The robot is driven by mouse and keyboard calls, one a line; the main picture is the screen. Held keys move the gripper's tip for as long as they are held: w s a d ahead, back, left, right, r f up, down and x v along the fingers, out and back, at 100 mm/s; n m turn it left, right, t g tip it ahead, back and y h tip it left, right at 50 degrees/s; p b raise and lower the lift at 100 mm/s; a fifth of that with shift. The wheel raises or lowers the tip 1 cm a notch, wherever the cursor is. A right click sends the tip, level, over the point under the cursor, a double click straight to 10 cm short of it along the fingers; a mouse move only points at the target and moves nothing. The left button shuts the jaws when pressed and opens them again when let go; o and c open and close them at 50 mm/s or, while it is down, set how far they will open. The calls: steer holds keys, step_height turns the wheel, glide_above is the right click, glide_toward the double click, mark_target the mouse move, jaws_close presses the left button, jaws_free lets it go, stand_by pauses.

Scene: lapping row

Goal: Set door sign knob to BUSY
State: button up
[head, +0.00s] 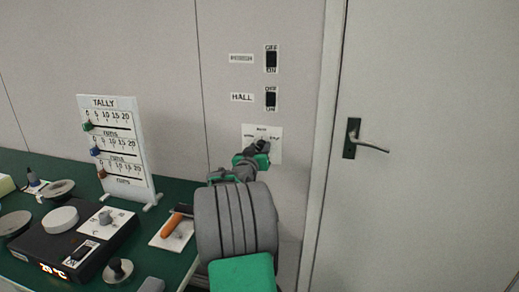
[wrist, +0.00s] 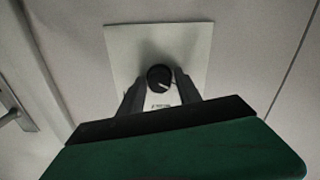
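The sign plate (head: 276,153) is a pale square on the wall below the HALL switch. Small labels sit at its top, left and right, too blurred to read surely. Its dark round knob (wrist: 159,76) shows in the wrist view with a white pointer line toward the lower right of that picture. The plate (wrist: 118,45) surrounds it there. My gripper (head: 262,146) is at the plate in the head view and partly hides the knob. In the wrist view my gripper's fingers (wrist: 161,84) stand either side of the knob, very close; contact is unclear.
Two wall switches (head: 271,59) (head: 271,99) are above the plate. A door with a lever handle (head: 355,138) is to the right.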

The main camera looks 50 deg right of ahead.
jaws_close()
steer(key=shift+f+b, duration=0.15)
steer(key=shift+b, duration=0.35)
steer(key=shift+f+m+b, duration=0.1)
steer(key=shift+m+b, duration=0.3)
steer(key=m+b, duration=0.1)
steer(key=b, duration=0.2)
steer(key=m+b, duration=0.2)
steer(key=b, duration=0.1)
steer(key=shift+f+m, duration=0.2)
steer(key=shift+m, duration=0.1)
steer(key=m+b, duration=0.3)
steer(key=b, duration=0.2)
steer(key=shift+m, duration=0.3)
steer(key=m+b, duration=0.3)
steer(key=b, duration=0.1)
steer(key=shift+r+m, duration=0.3)
steer(key=shift+m, duration=0.1)
